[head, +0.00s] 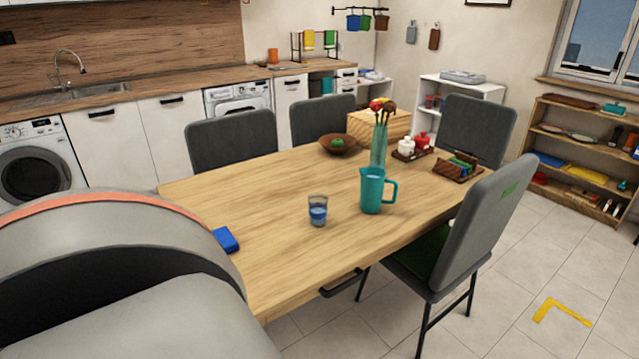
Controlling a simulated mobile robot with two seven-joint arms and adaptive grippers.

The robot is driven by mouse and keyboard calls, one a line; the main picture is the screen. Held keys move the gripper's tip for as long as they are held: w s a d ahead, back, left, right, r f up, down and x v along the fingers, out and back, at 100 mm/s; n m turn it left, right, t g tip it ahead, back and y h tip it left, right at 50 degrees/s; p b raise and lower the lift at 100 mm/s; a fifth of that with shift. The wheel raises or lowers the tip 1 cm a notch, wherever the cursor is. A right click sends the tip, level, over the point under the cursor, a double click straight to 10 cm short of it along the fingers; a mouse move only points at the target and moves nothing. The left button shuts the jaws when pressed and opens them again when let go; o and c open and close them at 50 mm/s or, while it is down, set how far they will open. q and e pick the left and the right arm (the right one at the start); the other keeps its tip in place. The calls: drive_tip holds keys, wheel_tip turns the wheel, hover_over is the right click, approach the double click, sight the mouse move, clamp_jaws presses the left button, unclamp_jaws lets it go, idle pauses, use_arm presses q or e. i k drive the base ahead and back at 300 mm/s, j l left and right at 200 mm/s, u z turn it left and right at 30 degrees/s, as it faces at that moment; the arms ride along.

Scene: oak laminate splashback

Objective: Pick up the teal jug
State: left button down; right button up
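The teal jug (371,191) stands upright on the wooden dining table (270,200), right of the table's middle, with its handle facing right. A glass with blue liquid (317,211) stands to its left, apart from it. A clear teal vase (379,146) with flowers stands just behind the jug. A large grey and black arm part of mine fills the lower left of the head view. Neither gripper shows.
A blue block (225,240) lies at the table's left front edge. A brown bowl (337,143), a condiment tray (411,154) and a wooden caddy (458,168) stand farther back. A grey chair (470,235) stands close at the table's right side. The table's left half is mostly clear.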

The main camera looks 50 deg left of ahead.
sight(378, 193)
drive_tip(key=i+u, duration=0.15)
drive_tip(key=u, duration=0.35)
drive_tip(key=i+l+u, duration=0.1)
drive_tip(key=u, duration=0.35)
drive_tip(key=i+l+u, duration=0.1)
drive_tip(key=l+u, duration=0.15)
drive_tip(key=u, duration=0.25)
